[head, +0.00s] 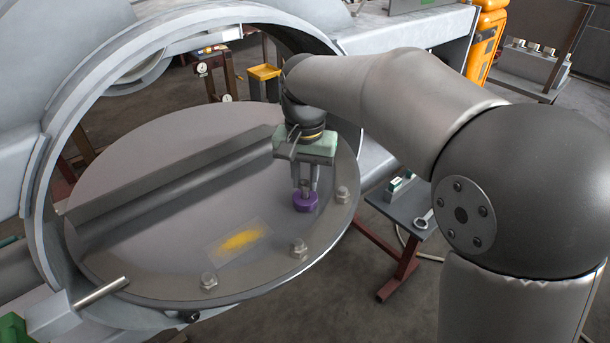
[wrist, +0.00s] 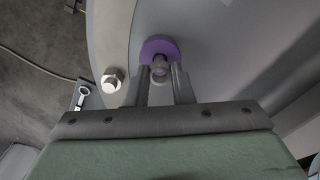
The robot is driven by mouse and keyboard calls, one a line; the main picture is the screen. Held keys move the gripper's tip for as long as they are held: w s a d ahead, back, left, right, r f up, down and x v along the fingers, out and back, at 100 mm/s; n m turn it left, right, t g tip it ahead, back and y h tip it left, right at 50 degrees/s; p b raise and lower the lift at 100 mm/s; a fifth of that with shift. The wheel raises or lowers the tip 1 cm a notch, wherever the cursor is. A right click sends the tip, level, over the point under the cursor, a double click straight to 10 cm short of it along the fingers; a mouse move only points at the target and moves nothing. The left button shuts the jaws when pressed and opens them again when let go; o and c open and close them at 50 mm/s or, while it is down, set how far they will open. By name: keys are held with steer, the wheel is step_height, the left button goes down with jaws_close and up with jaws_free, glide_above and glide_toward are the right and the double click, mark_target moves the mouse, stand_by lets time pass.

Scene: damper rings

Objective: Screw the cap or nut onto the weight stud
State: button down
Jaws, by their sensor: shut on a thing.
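A purple weight (head: 306,203) sits on the face of the large grey disc (head: 190,200), near its right edge. In the wrist view, the purple weight (wrist: 158,45) looks like a round ring with a dark centre. My gripper (head: 305,187) points down at it, fingertips at the weight. In the wrist view, my gripper (wrist: 161,74) is shut on a small grey round piece (wrist: 160,70), which looks like the cap or nut, in line with the weight's centre. The stud is hidden behind this piece. I cannot tell whether the threads have engaged.
Hex nuts on studs stand along the disc rim, at its right (head: 343,195), front (head: 299,248) and front left (head: 208,280). A raised bar (head: 170,180) crosses the disc. A yellow smear (head: 240,241) marks its face. A wrench (head: 424,219) lies on a side stand.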

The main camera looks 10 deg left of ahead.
steer(key=shift+f+b, duration=0.65)
steer(key=shift+f, duration=0.4)
steer(key=m+p, duration=0.1)
steer(key=m, duration=0.5)
steer(key=shift+r, duration=0.1)
steer(key=m+p, duration=0.1)
steer(key=m, duration=0.2)
steer(key=shift+m, duration=0.4)
steer(key=m, duration=0.3)
steer(key=shift+m+p, duration=0.3)
steer(key=shift+p, duration=0.05)
steer(key=m+p, duration=0.1)
steer(key=m, duration=0.5)
steer(key=shift+p, duration=0.3)
steer(key=m+p, duration=0.2)
steer(key=m, duration=0.4)
steer(key=shift+f+m, duration=0.2)
steer(key=shift+m, duration=0.8)
steer(key=c, duration=1.2)
jaws_free()
steer(key=shift+r, duration=0.1)
